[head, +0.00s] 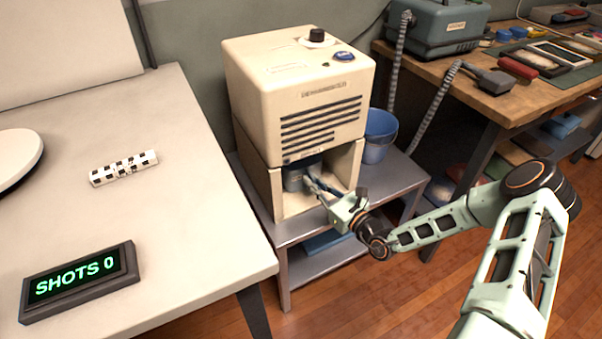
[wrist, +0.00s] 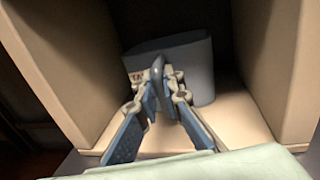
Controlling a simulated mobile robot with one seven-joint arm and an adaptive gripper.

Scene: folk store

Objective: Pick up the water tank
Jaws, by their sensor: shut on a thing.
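The water tank is a blue-grey container inside the lower opening of the cream dehumidifier (head: 300,90). In the wrist view the water tank (wrist: 197,70) stands at the back of the opening, with a grey upright handle on its front. My gripper (wrist: 162,78) reaches into the opening and its fingertips are shut on that handle. In the head view my gripper (head: 318,187) enters from the lower right, and the water tank (head: 293,180) shows only partly, in shadow. The tank rests on the floor of the opening.
The dehumidifier stands on a grey metal shelf (head: 393,180), and its side walls stand close around my gripper. A blue bucket (head: 379,135) is behind right. A white table (head: 140,215) with a "SHOTS 0" display (head: 78,282) is at left. A wooden workbench (head: 440,75) is at right.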

